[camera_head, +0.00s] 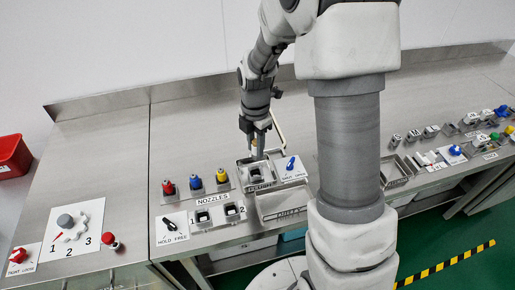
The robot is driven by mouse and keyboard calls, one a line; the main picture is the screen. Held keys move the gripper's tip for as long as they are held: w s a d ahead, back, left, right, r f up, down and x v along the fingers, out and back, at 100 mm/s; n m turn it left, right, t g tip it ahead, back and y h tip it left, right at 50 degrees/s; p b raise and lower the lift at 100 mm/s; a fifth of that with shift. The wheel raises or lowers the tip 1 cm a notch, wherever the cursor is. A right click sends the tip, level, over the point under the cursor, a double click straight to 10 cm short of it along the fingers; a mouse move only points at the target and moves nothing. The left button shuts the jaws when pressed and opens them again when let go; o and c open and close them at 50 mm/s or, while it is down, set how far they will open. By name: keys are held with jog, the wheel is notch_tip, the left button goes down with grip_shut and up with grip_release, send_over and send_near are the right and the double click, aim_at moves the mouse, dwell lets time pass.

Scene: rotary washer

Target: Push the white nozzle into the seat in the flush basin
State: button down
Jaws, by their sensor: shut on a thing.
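My gripper (258,151) points down over the flush basin (243,175), at the middle of the bench. Its fingers are shut on the white nozzle, which they largely hide; only a small pale bit shows between them. The basin is a small grey metal box with a dark square seat (256,173) inside. The fingertips are at or just above the seat. I cannot tell whether the nozzle touches the seat or how deep it sits.
Red (168,187), blue (195,182) and yellow (221,176) nozzles stand left of the basin, behind two numbered seats (215,214). A blue lever (290,163) on a white plate is close right of the basin. My arm hides part of the bench; its left part has free room.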

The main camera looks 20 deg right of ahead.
jog(key=shift+w+f, duration=0.15)
jog(key=shift+f+b, duration=2.8)
jog(key=shift+f, duration=0.9)
jog(key=shift+f+b, duration=0.4)
jog(key=shift+f, duration=0.15)
jog(key=c, duration=0.5)
grip_release()
jog(key=shift+c, duration=0.2)
notch_tip(320, 180, up, 18)
jog(key=shift+f+p, duration=0.15)
jog(key=shift+p, duration=0.8)
